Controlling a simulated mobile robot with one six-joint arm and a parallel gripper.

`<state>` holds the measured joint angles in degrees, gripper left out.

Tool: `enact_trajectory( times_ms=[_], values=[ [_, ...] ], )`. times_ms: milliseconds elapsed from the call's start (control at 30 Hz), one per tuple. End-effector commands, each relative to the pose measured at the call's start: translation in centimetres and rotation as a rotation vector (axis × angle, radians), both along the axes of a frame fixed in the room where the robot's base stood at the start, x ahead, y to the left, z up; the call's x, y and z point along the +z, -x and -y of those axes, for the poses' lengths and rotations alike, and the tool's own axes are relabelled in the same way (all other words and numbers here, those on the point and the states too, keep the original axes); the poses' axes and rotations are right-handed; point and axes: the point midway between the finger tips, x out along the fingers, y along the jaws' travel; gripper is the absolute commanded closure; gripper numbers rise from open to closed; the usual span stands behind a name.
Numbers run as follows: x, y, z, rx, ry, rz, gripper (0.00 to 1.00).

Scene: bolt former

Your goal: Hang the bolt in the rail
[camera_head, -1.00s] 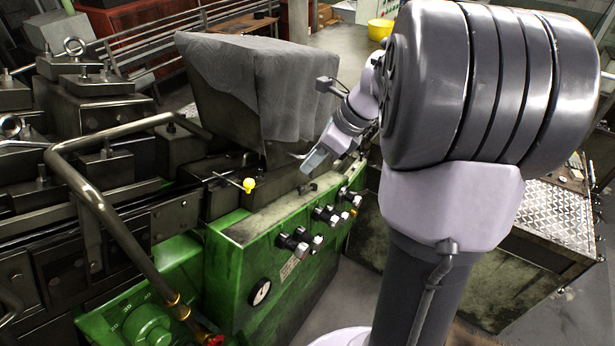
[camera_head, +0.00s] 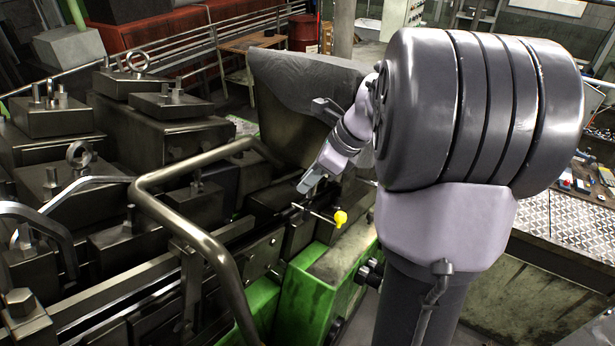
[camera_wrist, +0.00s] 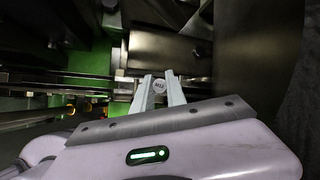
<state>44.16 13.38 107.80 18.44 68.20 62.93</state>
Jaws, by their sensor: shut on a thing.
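My gripper (camera_head: 310,184) points down and left over the machine, close above its dark metal bars. In the wrist view my gripper (camera_wrist: 160,86) has its two pale fingers shut on the bolt, whose round marked head (camera_wrist: 159,86) shows between the fingertips. The bolt's shank is hidden behind the head, and the bolt is too small to make out in the head view. The rail (camera_wrist: 75,78) appears as long horizontal metal bars that run from the left towards the fingertips. I cannot tell whether the bolt touches it.
A bent metal pipe handle (camera_head: 205,240) rises left of my gripper. A thin lever with a yellow knob (camera_head: 340,218) sticks out just below it. A grey-covered hopper (camera_head: 305,85) stands behind. Heavy clamp blocks (camera_head: 160,135) fill the left side.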

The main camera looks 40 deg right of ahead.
Motion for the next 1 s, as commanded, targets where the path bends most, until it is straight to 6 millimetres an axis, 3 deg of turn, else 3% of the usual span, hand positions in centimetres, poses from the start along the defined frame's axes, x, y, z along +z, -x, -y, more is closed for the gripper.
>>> enact_trajectory(
  times_ms=[67, 1000],
  values=[
    [-0.79, -0.01, -0.01, 0.000, 0.000, 0.000, 1.00],
    [-1.24, -0.15, -0.09, 0.000, -0.001, -0.001, 1.00]
  ],
)
